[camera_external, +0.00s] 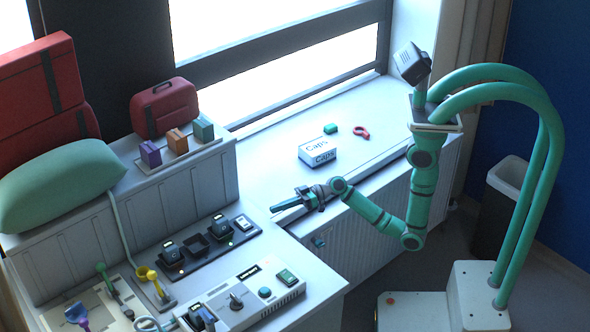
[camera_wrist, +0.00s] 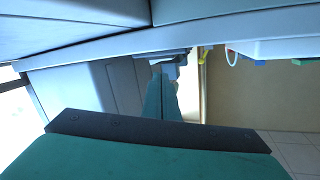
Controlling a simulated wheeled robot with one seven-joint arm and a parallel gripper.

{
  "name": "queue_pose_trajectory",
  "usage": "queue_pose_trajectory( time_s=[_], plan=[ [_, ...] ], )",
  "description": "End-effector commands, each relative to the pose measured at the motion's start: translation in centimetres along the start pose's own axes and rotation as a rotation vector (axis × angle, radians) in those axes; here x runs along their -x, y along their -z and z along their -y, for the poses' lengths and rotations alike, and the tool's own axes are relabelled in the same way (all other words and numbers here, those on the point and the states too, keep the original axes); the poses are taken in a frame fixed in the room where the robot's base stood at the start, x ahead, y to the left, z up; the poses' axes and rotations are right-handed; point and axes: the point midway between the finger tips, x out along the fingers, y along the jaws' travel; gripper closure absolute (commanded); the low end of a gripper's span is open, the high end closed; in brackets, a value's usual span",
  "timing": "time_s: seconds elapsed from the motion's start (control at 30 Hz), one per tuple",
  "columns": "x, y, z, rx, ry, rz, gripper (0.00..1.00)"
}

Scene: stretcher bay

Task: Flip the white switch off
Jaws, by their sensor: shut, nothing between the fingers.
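A small white piece (camera_external: 243,222) with a dark face sits at the right end of the black strip (camera_external: 216,247) behind the box. My gripper (camera_external: 277,208) is shut and empty, just right of this strip near the counter's corner, apart from the box. In the wrist view its teal fingers (camera_wrist: 168,85) are together.
A white Caps box (camera_external: 318,151), a green block (camera_external: 330,128) and a red clamp-like piece (camera_external: 361,132) lie on the windowsill. Small coloured boxes (camera_external: 177,141) and a red case (camera_external: 164,107) stand on the raised shelf.

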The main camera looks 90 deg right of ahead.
Motion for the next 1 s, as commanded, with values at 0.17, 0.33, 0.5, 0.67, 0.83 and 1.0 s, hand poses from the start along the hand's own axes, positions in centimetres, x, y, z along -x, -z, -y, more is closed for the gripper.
queue_pose_trajectory(
  time_s=[0.17, 0.33, 0.5, 0.67, 0.83, 1.0],
  plan=[
    [-1.4, 3.0, -0.6, 0.17, 0.086, 0.052, 1.0],
    [-2.0, 5.5, -0.9, 0.324, 0.169, 0.096, 1.0],
    [-2.1, 7.3, -1.0, 0.434, 0.229, 0.124, 1.0],
    [-2.1, 8.1, -1.0, 0.484, 0.257, 0.136, 1.0],
    [-2.1, 8.2, -1.0, 0.493, 0.263, 0.139, 1.0],
    [-2.1, 8.2, -1.0, 0.492, 0.262, 0.138, 1.0]
  ],
)
